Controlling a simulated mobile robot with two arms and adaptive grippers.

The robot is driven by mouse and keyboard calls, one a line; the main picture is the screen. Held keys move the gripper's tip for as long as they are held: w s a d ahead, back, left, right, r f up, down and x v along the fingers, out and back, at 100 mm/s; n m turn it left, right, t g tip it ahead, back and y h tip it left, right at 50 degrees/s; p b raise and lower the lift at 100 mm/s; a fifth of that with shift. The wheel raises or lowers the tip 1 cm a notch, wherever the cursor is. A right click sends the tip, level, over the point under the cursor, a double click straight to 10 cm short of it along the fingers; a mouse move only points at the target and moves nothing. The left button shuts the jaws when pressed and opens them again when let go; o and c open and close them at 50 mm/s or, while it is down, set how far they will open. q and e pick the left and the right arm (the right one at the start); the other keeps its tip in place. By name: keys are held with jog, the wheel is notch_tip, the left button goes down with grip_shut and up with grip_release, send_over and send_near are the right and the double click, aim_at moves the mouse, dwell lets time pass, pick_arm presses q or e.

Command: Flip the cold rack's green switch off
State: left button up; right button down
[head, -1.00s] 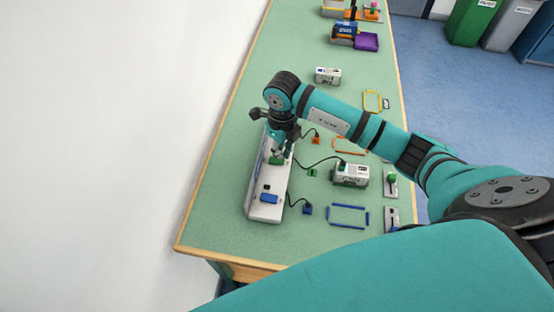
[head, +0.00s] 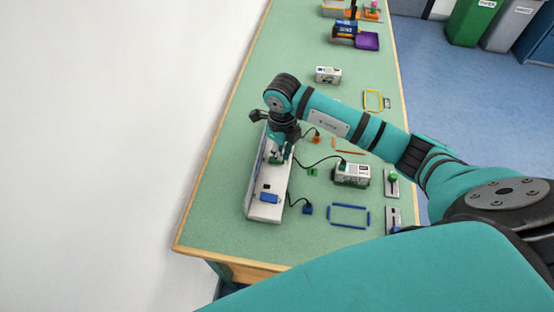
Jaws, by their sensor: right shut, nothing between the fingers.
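The cold rack is a long white unit (head: 262,209) on the left part of the green bench. A blue switch (head: 269,197) shows near its front end. My right gripper (head: 276,158) is shut and points down onto the middle of the unit, where a green switch showed earlier. The gripper now covers that spot, so I cannot tell the green switch's position or whether the fingers touch it. My left gripper is not in view.
A white box with a green plug (head: 351,174) stands right of the unit, its black cable reaching toward the unit. Orange, green and blue plugs (head: 308,209) lie nearby. A blue outline (head: 349,215) and green-knobbed lever (head: 392,182) are at right. Purple bin (head: 367,41) is far back.

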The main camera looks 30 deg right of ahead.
jog(key=shift+f+b, duration=0.5)
jog(key=shift+f, duration=0.15)
jog(key=shift+r, duration=0.1)
jog(key=shift+r+p, duration=0.6)
jog(key=shift+r, duration=0.1)
jog(key=shift+r+p, duration=1.85)
jog(key=shift+r, duration=0.95)
jog(key=shift+f, duration=0.1)
